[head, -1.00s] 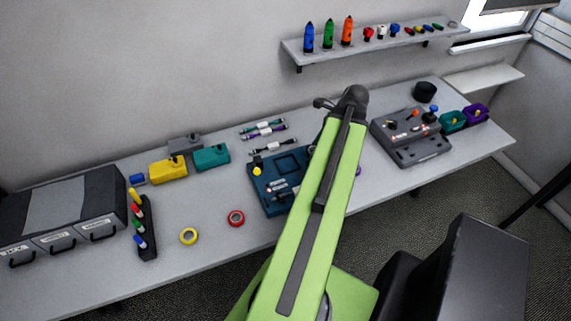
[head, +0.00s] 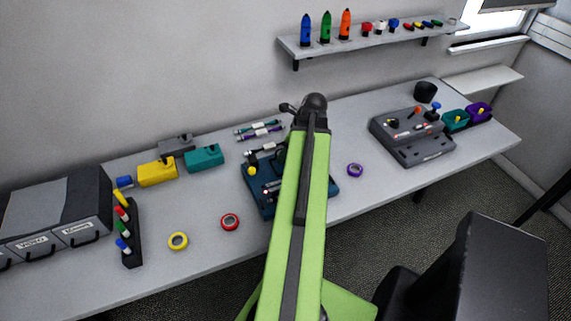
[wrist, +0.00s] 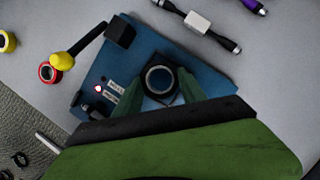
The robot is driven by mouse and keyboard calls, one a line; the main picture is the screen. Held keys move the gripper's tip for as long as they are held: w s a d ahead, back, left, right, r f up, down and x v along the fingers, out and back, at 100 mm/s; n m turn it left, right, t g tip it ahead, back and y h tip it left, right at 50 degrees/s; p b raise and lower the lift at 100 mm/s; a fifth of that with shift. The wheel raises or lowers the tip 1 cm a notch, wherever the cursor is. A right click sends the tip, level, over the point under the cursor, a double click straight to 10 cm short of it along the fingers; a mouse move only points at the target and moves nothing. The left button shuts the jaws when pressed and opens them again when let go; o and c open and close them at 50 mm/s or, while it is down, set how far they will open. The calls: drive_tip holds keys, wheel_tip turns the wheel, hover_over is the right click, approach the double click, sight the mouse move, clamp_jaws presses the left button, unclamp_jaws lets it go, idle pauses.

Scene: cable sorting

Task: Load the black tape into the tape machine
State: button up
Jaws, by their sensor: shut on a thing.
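The blue tape machine (head: 256,200) stands on the table, partly hidden behind my arm in the head view. In the wrist view the machine (wrist: 205,76) lies under my gripper, with a lever with a yellow knob (wrist: 64,60) swung out to the left. My gripper (wrist: 158,92) has its green fingers on either side of the black tape (wrist: 160,96), a dark ring with a grey core, and is shut on it. The tape overlaps the dark square area of the machine; I cannot tell whether it touches it. In the head view my arm hides the tape and fingers.
The red tape (head: 230,222) and yellow tape (head: 178,241) lie left of the machine; the purple tape (head: 355,170) lies right. Cables (head: 259,134) lie behind it. A grey machine (head: 412,140) stands farther right. A marker rack (head: 132,245) stands left.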

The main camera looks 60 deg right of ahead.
wheel_tip(320, 180, down, 4)
drive_tip(key=b, duration=0.4)
drive_tip(key=shift+f, duration=0.15)
drive_tip(key=shift+r, duration=0.2)
drive_tip(key=shift+f, duration=0.1)
drive_tip(key=o, duration=1.1)
drive_tip(key=shift+c, duration=0.2)
drive_tip(key=shift+s+r+p, duration=0.1)
drive_tip(key=shift+r+p, duration=0.25)
drive_tip(key=shift+r, duration=0.1)
drive_tip(key=p+v, duration=1)
drive_tip(key=v, duration=0.1)
drive_tip(key=shift+s, duration=0.2)
drive_tip(key=shift+d+r, duration=0.1)
